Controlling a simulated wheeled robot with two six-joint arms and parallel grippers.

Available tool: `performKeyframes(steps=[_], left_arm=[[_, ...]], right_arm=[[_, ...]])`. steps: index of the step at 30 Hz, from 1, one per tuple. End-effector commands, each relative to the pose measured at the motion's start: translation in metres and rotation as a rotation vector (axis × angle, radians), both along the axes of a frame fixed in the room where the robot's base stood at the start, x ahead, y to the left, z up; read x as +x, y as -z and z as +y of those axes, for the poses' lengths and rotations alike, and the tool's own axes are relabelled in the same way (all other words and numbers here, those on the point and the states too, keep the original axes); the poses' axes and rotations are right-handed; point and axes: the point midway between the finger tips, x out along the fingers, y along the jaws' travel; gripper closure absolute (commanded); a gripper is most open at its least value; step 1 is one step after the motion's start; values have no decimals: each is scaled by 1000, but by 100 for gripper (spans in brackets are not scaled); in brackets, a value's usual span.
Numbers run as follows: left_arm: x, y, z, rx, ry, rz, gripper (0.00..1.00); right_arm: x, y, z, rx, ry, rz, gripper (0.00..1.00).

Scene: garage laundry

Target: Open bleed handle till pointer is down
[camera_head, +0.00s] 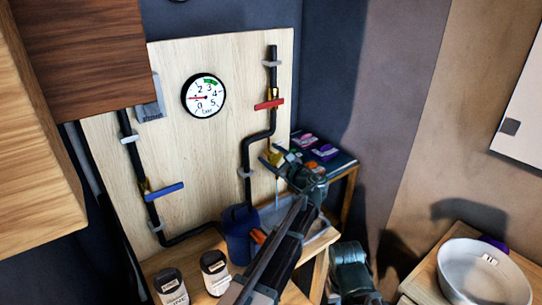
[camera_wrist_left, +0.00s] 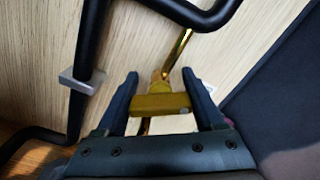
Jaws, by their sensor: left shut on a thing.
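The yellow bleed handle (camera_head: 275,157) sits on a brass fitting at the pipe's lower right end on the wooden board. In the left wrist view the yellow handle (camera_wrist_left: 160,104) lies crosswise between the fingers of my left gripper (camera_wrist_left: 165,95), which is shut on it. In the head view my left gripper (camera_head: 279,158) reaches the handle from below right and partly hides it. The round gauge (camera_head: 204,95) has a red pointer directed left, near the 1, with a green band near 3. My right gripper is not in view.
A red lever (camera_head: 268,104) and a blue lever (camera_head: 164,189) sit on the black pipes. A blue bucket (camera_head: 239,223) and two labelled jars (camera_head: 215,271) stand below the board. A white basin (camera_head: 482,272) stands at right.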

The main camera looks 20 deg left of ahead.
Motion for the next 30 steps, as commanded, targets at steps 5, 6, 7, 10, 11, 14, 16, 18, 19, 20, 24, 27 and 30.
performKeyframes(steps=[5, 6, 7, 10, 11, 14, 16, 18, 19, 20, 24, 27, 30], left_arm=[[-1, 0, 0, -30, 0, -38, 86], [-1, 0, 0, -34, -1, -43, 86], [-1, 1, 0, -36, -1, -45, 86], [-1, 1, 0, -41, 0, -50, 86], [-1, 1, 0, -42, 0, -52, 86], [-1, 1, 0, -43, 0, -53, 86], [-1, 1, 0, -42, 0, -52, 86], [-1, 1, 0, -42, 0, -52, 86], [-1, 1, 0, -42, 0, -52, 86], [-1, 1, 0, -42, 0, -52, 86], [-1, 1, 0, -42, 0, -52, 8], [-1, 0, 0, -41, 0, -52, 0], [-1, 0, 0, -41, 0, -52, 0]], right_arm=[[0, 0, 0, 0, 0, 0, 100], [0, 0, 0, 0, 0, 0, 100], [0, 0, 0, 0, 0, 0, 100], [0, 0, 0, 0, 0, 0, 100], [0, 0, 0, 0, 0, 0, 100], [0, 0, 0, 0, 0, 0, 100], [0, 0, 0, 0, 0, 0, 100], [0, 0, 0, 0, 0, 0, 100], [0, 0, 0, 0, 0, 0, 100], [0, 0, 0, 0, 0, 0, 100], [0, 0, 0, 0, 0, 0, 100], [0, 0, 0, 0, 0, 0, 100], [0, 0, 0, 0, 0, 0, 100]])
